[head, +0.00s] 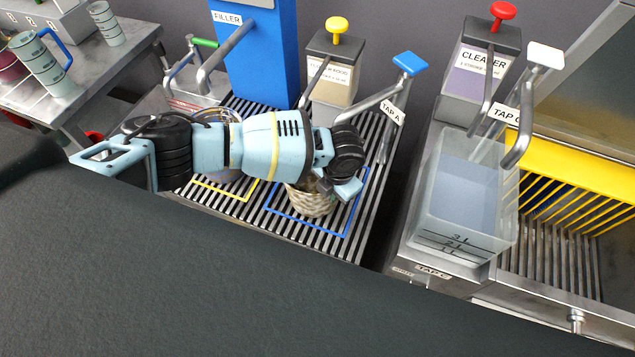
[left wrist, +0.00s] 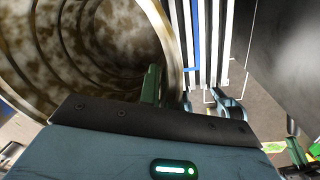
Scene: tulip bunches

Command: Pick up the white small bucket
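A small whitish bucket (head: 311,204) with a mottled, woven-looking surface stands upright inside the blue outline on the slatted rack. My left arm reaches across from the left, and its gripper (head: 337,188) is low at the bucket's upper right rim, covering part of it. In the left wrist view a round ribbed vessel (left wrist: 95,45), whitish with brown stains, fills the upper left; it appears to be this bucket. A dark green finger (left wrist: 152,85) of my left gripper shows against its opening near the rim. How closely the fingers close on the wall cannot be told. My right gripper is out of view.
Another round container (head: 222,116) is mostly hidden behind my arm, near the yellow outline. The Tap A handle (head: 409,64) and a blue filler (head: 263,60) stand behind. A clear tub (head: 465,190) sits at right. Measuring jugs (head: 45,70) stand at the upper left.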

